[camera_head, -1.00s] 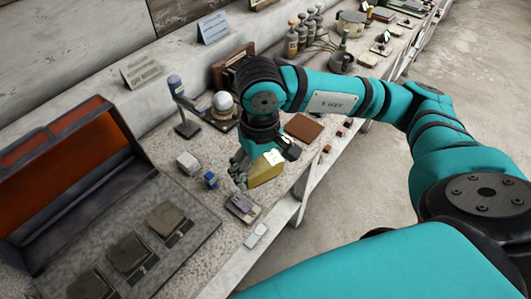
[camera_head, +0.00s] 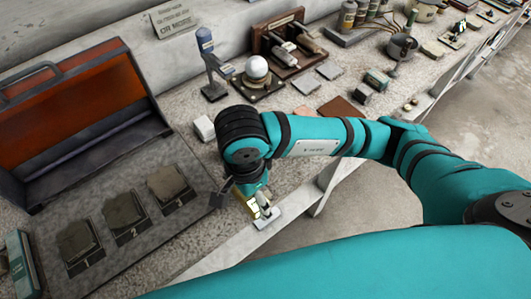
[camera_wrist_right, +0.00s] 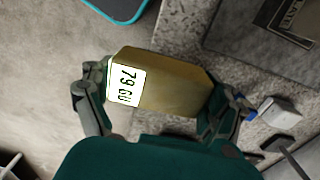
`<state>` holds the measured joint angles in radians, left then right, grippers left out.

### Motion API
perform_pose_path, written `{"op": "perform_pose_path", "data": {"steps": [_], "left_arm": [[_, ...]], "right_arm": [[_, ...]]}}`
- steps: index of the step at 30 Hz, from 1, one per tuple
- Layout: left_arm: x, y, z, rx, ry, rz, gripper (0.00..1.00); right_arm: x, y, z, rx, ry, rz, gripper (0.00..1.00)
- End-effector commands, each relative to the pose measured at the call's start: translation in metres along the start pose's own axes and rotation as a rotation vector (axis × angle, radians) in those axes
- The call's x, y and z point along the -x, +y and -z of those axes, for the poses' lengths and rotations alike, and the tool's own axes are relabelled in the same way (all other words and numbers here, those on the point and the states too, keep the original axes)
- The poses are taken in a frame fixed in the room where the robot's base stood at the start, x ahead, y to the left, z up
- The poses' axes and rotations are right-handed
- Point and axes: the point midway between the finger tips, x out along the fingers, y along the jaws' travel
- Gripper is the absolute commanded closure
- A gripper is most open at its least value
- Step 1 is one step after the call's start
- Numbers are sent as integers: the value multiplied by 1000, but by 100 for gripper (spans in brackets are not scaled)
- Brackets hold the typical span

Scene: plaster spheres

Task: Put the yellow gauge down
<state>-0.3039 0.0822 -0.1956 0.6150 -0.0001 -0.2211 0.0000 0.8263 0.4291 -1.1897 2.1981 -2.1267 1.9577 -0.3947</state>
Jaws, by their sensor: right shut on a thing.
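The yellow gauge (camera_wrist_right: 175,88) is a box-shaped body with a white lit display bearing dark characters. My right gripper (camera_wrist_right: 160,98) is shut on it, one finger at each end, in the right wrist view. In the head view, only a bit of the gauge (camera_head: 250,207) shows below my right gripper (camera_head: 243,197), near the bench's front edge. A small pale plate (camera_head: 267,217) lies at that edge, just beside the gauge in the picture. I cannot tell whether the gauge touches anything below. My left gripper is not in view.
The stone bench (camera_head: 185,255) runs diagonally, with open floor beyond its front edge. A white cube (camera_head: 204,128), a blue-topped stand (camera_head: 210,65) and a white ball on a base (camera_head: 257,68) are behind my arm.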

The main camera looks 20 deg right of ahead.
Motion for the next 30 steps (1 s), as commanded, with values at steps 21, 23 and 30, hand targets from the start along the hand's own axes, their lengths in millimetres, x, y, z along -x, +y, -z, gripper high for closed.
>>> {"op": "perform_pose_path", "data": {"steps": [21,23,30], "left_arm": [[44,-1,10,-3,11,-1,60],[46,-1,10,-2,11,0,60],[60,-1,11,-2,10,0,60]], "right_arm": [[-13,-96,116,-3,0,1,48],[-15,-96,117,-2,-1,0,48],[-43,-95,116,-3,-2,-4,48]]}}
